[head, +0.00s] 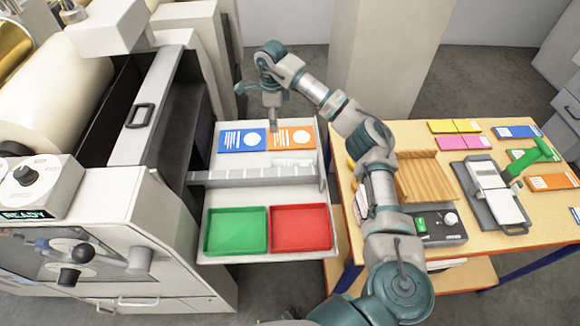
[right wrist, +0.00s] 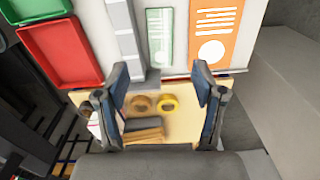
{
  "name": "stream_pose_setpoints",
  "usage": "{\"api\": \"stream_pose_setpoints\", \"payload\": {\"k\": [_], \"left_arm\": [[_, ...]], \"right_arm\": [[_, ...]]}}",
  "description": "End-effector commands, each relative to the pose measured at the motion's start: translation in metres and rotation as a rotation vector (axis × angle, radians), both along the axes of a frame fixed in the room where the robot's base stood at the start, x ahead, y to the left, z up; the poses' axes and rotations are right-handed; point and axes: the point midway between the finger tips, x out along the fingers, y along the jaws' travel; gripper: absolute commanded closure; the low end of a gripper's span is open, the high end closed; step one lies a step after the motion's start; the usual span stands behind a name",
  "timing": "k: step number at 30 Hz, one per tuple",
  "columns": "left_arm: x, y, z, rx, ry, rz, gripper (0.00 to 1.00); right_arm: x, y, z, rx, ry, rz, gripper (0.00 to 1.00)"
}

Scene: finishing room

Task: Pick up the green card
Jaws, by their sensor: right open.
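A pale green card (head: 292,162) with white print lies on the light shelf, just below an orange card (head: 291,138) in the head view. In the right wrist view the green card (right wrist: 159,38) lies left of the orange card (right wrist: 214,33). My right gripper (head: 272,115) is above the shelf near the cards. In the right wrist view its fingers (right wrist: 160,76) are spread and empty, apart from the green card. My left gripper is not in view.
A blue card (head: 241,139) lies beside the orange one. A ridged divider (head: 240,178) separates the cards from a green tray (head: 237,231) and a red tray (head: 300,228). The wooden table (head: 440,172) at right holds cards and tools. A pale column (head: 385,60) stands behind.

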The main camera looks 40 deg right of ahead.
Motion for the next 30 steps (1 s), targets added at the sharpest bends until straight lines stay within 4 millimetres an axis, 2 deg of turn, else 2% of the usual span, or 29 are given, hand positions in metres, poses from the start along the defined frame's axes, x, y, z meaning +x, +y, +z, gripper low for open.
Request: {"api": "stream_pose_setpoints", "payload": {"k": [1,2,7,11,13,21,24,30], "left_arm": [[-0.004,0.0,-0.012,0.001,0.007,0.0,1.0],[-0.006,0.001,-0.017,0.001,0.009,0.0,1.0],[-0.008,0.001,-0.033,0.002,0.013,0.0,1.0],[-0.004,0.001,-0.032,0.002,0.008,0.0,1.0],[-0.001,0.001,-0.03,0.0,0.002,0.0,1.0],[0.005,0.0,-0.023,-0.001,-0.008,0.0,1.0],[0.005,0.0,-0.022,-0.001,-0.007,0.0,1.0],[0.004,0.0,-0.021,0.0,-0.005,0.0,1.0]], "right_arm": [[0.001,0.0,-0.014,0.0,0.002,0.0,0.31],[0.001,-0.001,-0.019,0.0,0.004,-0.001,0.31],[0.002,-0.004,-0.038,0.003,0.008,0.0,0.31],[0.002,-0.004,-0.049,0.003,0.01,-0.001,0.31],[0.001,-0.004,-0.061,0.003,0.011,-0.001,0.31],[0.001,-0.002,-0.124,0.003,0.011,-0.001,0.31],[0.002,-0.001,-0.142,0.002,0.01,-0.001,0.31],[0.002,-0.001,-0.159,0.002,0.008,0.0,0.31]]}}
